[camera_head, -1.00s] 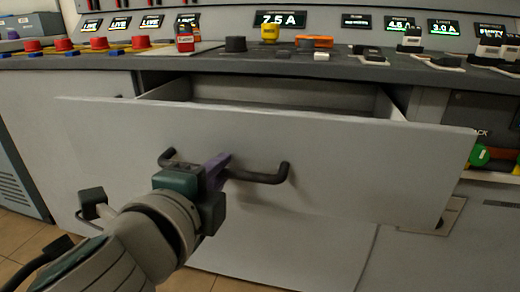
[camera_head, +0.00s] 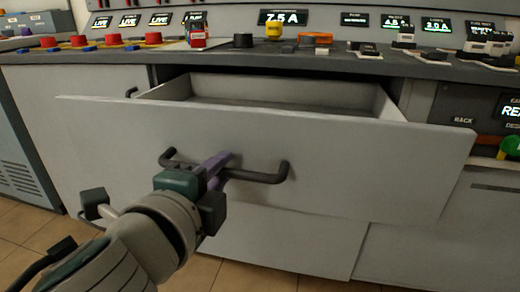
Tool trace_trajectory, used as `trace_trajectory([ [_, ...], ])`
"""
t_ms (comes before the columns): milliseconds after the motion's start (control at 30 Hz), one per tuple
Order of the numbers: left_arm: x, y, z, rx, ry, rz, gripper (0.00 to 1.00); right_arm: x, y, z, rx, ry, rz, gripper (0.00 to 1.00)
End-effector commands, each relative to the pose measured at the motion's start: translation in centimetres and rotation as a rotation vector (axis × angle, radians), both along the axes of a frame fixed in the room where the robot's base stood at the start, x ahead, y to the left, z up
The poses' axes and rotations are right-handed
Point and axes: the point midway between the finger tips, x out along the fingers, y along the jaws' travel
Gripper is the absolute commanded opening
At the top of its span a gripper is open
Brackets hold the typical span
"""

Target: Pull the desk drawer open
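The desk drawer (camera_head: 350,165) has a wide grey front and stands open, pulled out from under the desk top. Its shallow interior (camera_head: 290,88) shows as an empty-looking box, though its floor is only partly in view. A dark bar handle (camera_head: 268,178) runs across the front. My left gripper (camera_head: 218,168) is at the handle's left-middle part, its purple finger crossing the bar. It appears shut on the handle; the other finger is mostly hidden. My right gripper is not in view.
The desk top (camera_head: 240,60) carries red buttons (camera_head: 78,41), a yellow knob (camera_head: 274,31), an orange block (camera_head: 313,38) and several small devices. A vented grey cabinet (camera_head: 20,160) stands at left. Tiled floor (camera_head: 190,272) shows below the drawer.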

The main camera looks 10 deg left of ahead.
Motion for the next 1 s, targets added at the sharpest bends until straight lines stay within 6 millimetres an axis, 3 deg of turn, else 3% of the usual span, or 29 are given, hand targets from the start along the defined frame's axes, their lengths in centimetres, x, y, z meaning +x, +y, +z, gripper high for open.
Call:
trace_trajectory([
  [367,-0.6,0.0,0.2,0.000,0.001,0.000,0.29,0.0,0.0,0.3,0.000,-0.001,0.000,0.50],
  [800,-8.0,0.3,1.6,-0.002,0.004,0.001,0.29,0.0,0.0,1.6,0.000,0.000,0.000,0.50],
  [1000,-9.5,0.3,2.0,-0.001,0.001,0.000,0.29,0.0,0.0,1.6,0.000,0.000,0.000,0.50],
])
